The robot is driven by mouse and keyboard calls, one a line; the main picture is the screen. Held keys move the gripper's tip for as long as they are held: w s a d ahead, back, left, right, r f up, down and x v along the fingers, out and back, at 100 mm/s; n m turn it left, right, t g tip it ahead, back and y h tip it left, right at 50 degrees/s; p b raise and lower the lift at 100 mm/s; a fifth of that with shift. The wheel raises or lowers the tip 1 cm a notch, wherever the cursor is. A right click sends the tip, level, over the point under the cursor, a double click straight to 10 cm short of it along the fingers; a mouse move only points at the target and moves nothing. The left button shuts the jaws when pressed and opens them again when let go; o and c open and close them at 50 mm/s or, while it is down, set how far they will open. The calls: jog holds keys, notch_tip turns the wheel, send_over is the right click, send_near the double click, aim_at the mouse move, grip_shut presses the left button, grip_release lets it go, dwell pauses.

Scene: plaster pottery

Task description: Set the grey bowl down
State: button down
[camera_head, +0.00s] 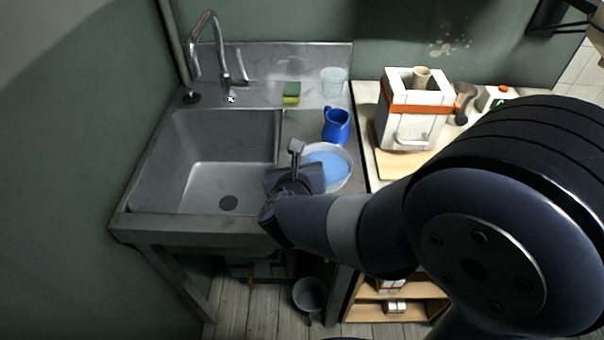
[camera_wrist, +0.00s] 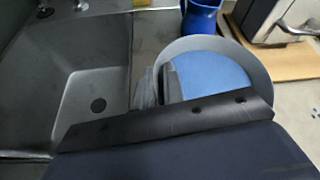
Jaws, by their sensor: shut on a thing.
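The grey bowl (camera_head: 348,169) is over the metal drainboard, right of the sink basin, and holds something blue, perhaps water. It looks about level. My gripper (camera_head: 297,163) is at the bowl's left side, shut on its rim. In the wrist view the bowl (camera_wrist: 257,68) shows beyond the dark gripper body, which hides its near part. I cannot tell whether the bowl's base touches the drainboard.
A blue jug (camera_head: 336,125) stands close behind the bowl. A glass (camera_head: 333,82) and a sponge (camera_head: 291,93) are farther back. The empty sink basin (camera_head: 225,185) lies left. A white-and-orange box (camera_head: 408,125) stands on a board at right.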

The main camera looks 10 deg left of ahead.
notch_tip(320, 180, down, 4)
jog(key=shift+f+b, duration=0.2)
jog(key=shift+b, duration=0.1)
jog(key=c, duration=1.5)
grip_release()
jog(key=shift+r, duration=0.1)
jog(key=v, duration=1.2)
jog(key=shift+w, duration=0.1)
